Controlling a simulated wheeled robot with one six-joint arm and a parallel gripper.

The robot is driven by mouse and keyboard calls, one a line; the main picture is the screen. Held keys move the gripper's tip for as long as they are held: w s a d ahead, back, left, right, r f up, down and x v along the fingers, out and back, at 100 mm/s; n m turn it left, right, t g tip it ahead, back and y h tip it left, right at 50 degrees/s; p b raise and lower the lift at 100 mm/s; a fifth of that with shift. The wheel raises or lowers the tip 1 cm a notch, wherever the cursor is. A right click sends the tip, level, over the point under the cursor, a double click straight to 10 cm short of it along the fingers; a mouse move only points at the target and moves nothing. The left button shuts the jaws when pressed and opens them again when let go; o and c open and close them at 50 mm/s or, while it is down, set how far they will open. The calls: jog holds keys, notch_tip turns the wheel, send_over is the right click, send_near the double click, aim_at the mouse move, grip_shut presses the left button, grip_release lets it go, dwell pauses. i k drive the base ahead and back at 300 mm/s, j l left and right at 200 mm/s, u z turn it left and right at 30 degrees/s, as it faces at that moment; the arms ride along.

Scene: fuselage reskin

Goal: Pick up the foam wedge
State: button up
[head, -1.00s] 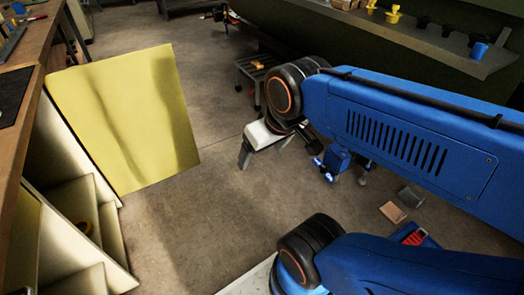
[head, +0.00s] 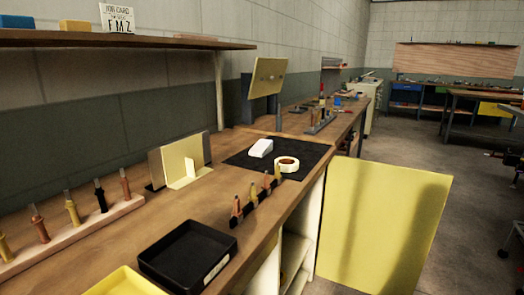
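A small white block with a sloping top, which looks like the foam wedge (head: 261,148), lies on a black mat (head: 240,160) on the wooden workbench. A roll of pale tape (head: 287,165) lies just to its right and nearer, on the same mat. My gripper is not in view, so I cannot see whether it is open or shut.
A black tray (head: 226,257) and a yellow tray (head: 125,283) sit at the bench's near end. A rack of clamps (head: 257,198) and an upright yellow panel stand (head: 186,162) are nearer than the mat. A large yellow panel (head: 385,225) stands beside the bench. Floor on the right is open.

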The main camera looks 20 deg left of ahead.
aim_at(263, 146)
jog(key=i+l+u, duration=0.1)
jog(key=i, duration=0.3)
jog(key=i+l+u, duration=0.1)
jog(key=i+l, duration=0.2)
jog(key=i+l+u, duration=0.1)
jog(key=i+l, duration=0.15)
jog(key=i, duration=0.25)
